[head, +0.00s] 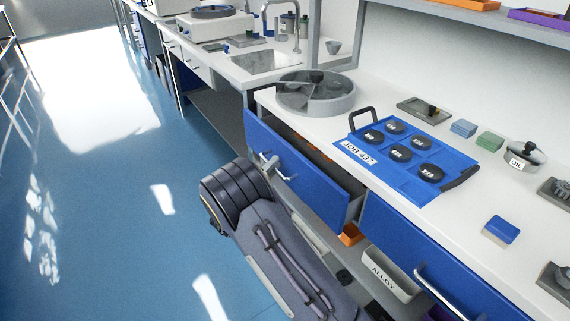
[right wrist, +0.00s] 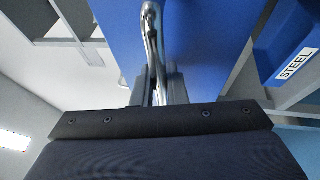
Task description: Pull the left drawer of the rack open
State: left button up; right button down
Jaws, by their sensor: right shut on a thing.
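The left drawer (head: 312,178) of the rack has a blue front and stands partly pulled out from under the white worktop, with its inside showing behind the front. Its metal bar handle (head: 283,176) is partly hidden by my right arm. My right gripper (head: 265,170) is at the handle, its fingers mostly hidden in the head view. In the right wrist view, my right gripper (right wrist: 160,90) is shut on the handle (right wrist: 151,35), with the blue drawer front (right wrist: 205,45) behind it. My left gripper is out of view.
A second blue drawer (head: 430,265) to the right is closed. Below are an ALLOY bin (head: 391,275) and an orange bin (head: 351,236). A blue JOB 437 tray (head: 405,188) and a round grey dish (head: 315,98) stand on the worktop. The floor to the left is clear.

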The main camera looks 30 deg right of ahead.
jog(key=s+a+b, duration=0.1)
jog(key=a+b, duration=0.2)
jog(key=a, duration=1.7)
jog(key=shift+s+a, duration=0.2)
jog(key=shift+s, duration=0.15)
jog(key=shift+f, duration=0.1)
jog(key=c, duration=1.5)
grip_release()
jog(key=shift+o, duration=0.2)
jog(key=v, duration=0.7)
jog(key=shift+s+a, duration=0.2)
jog(key=shift+a, duration=0.1)
